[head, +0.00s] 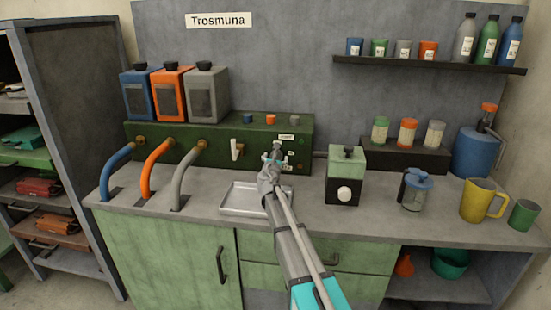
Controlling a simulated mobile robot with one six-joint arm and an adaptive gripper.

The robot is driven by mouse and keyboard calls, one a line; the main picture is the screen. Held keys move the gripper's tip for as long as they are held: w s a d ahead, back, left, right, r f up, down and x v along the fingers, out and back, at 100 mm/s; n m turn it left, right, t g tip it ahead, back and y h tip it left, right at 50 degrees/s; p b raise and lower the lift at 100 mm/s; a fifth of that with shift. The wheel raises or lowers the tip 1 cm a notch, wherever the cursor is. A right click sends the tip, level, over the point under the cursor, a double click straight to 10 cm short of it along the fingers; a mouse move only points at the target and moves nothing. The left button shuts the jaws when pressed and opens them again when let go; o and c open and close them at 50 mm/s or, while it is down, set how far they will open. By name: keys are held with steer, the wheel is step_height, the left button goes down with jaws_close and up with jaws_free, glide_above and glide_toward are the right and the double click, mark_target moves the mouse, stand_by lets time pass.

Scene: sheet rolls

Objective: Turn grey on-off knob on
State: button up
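A long dark green machine (212,140) stands against the back wall on the counter. A small grey knob (295,119) sits on its top at the right, beside an orange knob (270,119) and a blue knob (247,118). My gripper (277,148) is at the right part of the machine's front, just below a white label (286,137) whose text is too small to read. It covers part of the front there, so I cannot tell whether another knob is behind it or whether it touches anything. Its fingers are too small to judge.
A metal tray (238,208) lies on the counter before the machine. A white lever (237,149) is on the machine's front, left of my gripper. Blue, orange and grey pipes (153,168) curve down at left. A green and black box (345,190) with a white knob stands at right.

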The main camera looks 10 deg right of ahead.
steer(key=c, duration=1.1)
steer(key=shift+m, duration=0.3)
steer(key=m, duration=0.8)
steer(key=shift+m, duration=0.4)
steer(key=m, duration=0.4)
steer(key=shift+m, duration=2.2)
